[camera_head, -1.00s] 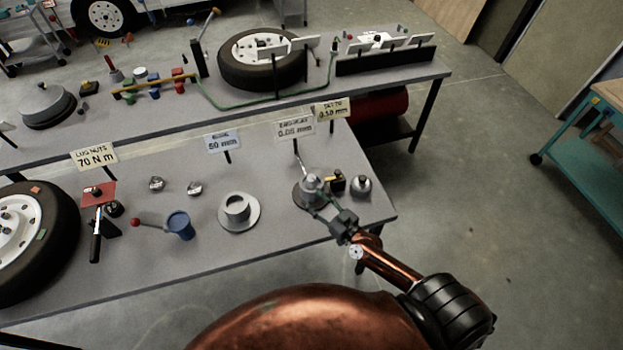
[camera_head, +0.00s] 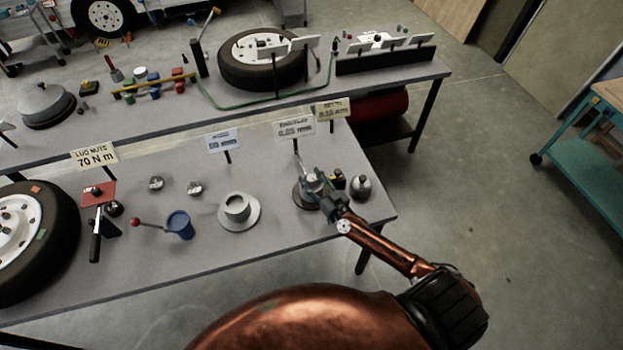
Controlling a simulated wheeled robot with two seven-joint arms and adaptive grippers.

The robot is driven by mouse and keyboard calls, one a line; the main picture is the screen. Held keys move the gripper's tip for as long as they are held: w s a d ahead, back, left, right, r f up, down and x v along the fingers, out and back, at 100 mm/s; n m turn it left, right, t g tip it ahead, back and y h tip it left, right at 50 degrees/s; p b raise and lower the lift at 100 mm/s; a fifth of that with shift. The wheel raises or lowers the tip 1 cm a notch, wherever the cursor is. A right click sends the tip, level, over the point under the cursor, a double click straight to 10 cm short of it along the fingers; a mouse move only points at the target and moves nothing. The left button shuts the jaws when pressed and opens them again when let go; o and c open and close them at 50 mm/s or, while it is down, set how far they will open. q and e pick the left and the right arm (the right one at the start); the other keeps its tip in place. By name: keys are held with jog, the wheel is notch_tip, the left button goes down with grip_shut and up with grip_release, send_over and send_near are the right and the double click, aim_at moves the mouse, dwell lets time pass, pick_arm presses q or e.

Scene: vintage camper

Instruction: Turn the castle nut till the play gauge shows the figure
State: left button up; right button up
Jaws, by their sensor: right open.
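The hub with the castle nut stands on a dark round base (camera_head: 303,198) near the right end of the front bench. My right gripper (camera_head: 314,184) is open at the top of the hub and covers much of it. I cannot tell whether the fingers touch the nut, which is hidden. A small black and yellow piece, perhaps the play gauge, is mostly hidden behind the gripper; no reading shows. An end-play sign reading about 0.05 mm (camera_head: 294,129) and a yellow sign (camera_head: 332,109) stand behind. My left gripper is not in view.
A grey rounded part (camera_head: 361,188) stands close right of my gripper. A grey flanged ring (camera_head: 239,212), a blue cup (camera_head: 180,225) and a wheel (camera_head: 38,235) are to the left. The bench (camera_head: 290,255) is clear in front.

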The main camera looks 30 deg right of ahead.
jog(key=c, duration=1.2)
jog(key=m+h+p, duration=0.1)
jog(key=h+p, duration=0.1)
jog(key=p, duration=0.2)
jog(key=m+h+p, duration=0.2)
jog(key=h+p, duration=0.1)
jog(key=p, duration=0.1)
jog(key=shift+a+r, duration=0.1)
jog(key=shift+r, duration=0.1)
jog(key=shift+f+m+g+h+p, duration=0.15)
jog(key=shift+m+g+h+p, duration=0.35)
jog(key=shift+m+h+p, duration=0.55)
jog(key=shift+f+m+g+h+p, duration=0.1)
jog(key=shift+m+g+h+p, duration=0.3)
jog(key=shift+h, duration=0.55)
jog(key=o, duration=1.2)
